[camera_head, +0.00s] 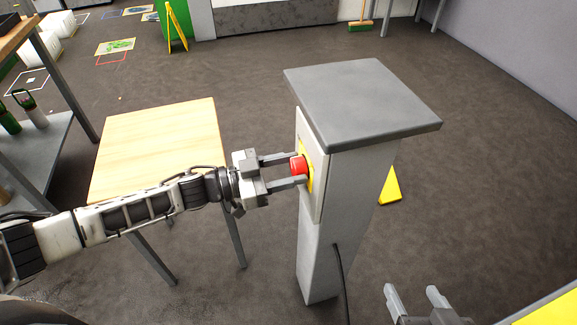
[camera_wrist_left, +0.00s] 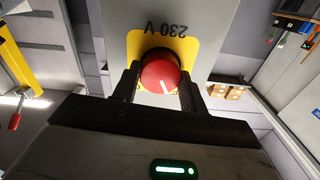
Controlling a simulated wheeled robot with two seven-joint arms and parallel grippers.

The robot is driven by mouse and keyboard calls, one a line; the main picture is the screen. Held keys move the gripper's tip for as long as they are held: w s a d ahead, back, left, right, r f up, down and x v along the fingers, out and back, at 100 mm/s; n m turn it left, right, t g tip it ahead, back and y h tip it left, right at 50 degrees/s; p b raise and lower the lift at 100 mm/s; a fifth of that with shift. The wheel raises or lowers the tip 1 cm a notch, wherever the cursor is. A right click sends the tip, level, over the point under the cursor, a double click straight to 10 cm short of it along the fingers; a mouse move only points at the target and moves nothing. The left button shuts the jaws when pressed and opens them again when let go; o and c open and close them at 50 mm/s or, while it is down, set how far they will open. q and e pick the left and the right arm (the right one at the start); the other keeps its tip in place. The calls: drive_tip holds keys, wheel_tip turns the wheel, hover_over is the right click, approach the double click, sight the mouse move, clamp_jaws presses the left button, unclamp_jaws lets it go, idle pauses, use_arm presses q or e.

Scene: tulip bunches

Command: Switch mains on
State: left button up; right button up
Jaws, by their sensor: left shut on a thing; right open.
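The mains switch is a red round knob (camera_head: 299,165) on a yellow plate (camera_head: 309,172), on the left face of a grey pedestal (camera_head: 330,220). In the left wrist view the red knob (camera_wrist_left: 160,72) has a short white line on its lower right front. My right gripper (camera_head: 412,291) is open and empty at the bottom, right of the pedestal.
A wooden table (camera_head: 160,140) stands behind my left arm. The pedestal's dark top slab (camera_head: 360,100) overhangs the knob. A black cable (camera_head: 341,275) runs down the pedestal. A yellow object (camera_head: 390,188) stands on the floor behind it. The floor to the right is clear.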

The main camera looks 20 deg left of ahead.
use_arm(q)
drive_tip(key=m, duration=0.3)
drive_tip(key=shift+m, duration=0.4)
drive_tip(key=m, duration=0.3)
drive_tip(key=shift+f+m, duration=0.1)
drive_tip(key=shift+m, duration=0.2)
drive_tip(key=m+b, duration=0.1)
drive_tip(key=m, duration=0.4)
drive_tip(key=shift+s, duration=0.1)
drive_tip(key=shift+m+b, duration=0.3)
drive_tip(key=shift+m, duration=0.7)
